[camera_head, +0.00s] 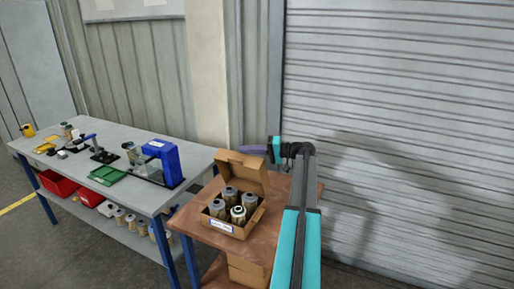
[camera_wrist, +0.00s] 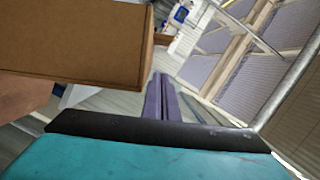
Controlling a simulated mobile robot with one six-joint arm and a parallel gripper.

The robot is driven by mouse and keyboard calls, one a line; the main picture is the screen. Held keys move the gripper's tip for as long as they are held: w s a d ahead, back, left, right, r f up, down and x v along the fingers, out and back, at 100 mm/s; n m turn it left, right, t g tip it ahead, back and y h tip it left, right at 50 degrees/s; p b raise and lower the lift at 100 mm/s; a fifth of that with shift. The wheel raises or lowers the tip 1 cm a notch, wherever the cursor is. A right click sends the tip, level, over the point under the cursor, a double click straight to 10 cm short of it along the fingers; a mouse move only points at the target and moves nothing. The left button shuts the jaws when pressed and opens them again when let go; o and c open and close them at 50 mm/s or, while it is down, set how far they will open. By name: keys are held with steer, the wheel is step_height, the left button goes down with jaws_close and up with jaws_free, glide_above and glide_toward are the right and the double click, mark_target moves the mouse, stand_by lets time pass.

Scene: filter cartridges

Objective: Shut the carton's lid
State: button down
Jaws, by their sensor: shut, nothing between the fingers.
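The brown carton (camera_head: 248,223) stands on the wooden-topped stand with several grey-capped filter cartridges (camera_head: 229,194) inside. Its lid (camera_head: 243,170) is up, hinged at the far side and leaning back. My gripper (camera_head: 245,149) is shut and empty, just behind and above the lid's top edge; I cannot tell whether it touches. In the wrist view, the shut purple fingers (camera_wrist: 158,82) point away from me, and a brown cardboard panel, seemingly the lid (camera_wrist: 75,45), fills the upper left beside them.
The brown stand top (camera_head: 190,222) has bare room left of the carton. A grey workbench (camera_head: 130,195) with a blue press (camera_head: 163,160), green tray (camera_head: 107,175) and red bins (camera_head: 58,184) stands at left. A ribbed shutter (camera_head: 420,120) rises behind my arm.

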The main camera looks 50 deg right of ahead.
mark_target(243, 161)
steer(key=shift+s+a+f+p, duration=0.15)
steer(key=shift+a+p, duration=0.15)
steer(key=shift+a, duration=0.3)
steer(key=shift+s+a+f+p, duration=0.15)
steer(key=shift+a+p, duration=0.1)
steer(key=shift+a, duration=0.35)
steer(key=shift+a+f+p, duration=0.35)
steer(key=shift+a+f, duration=0.05)
steer(key=shift+a, duration=0.25)
steer(key=shift+s+f, duration=0.1)
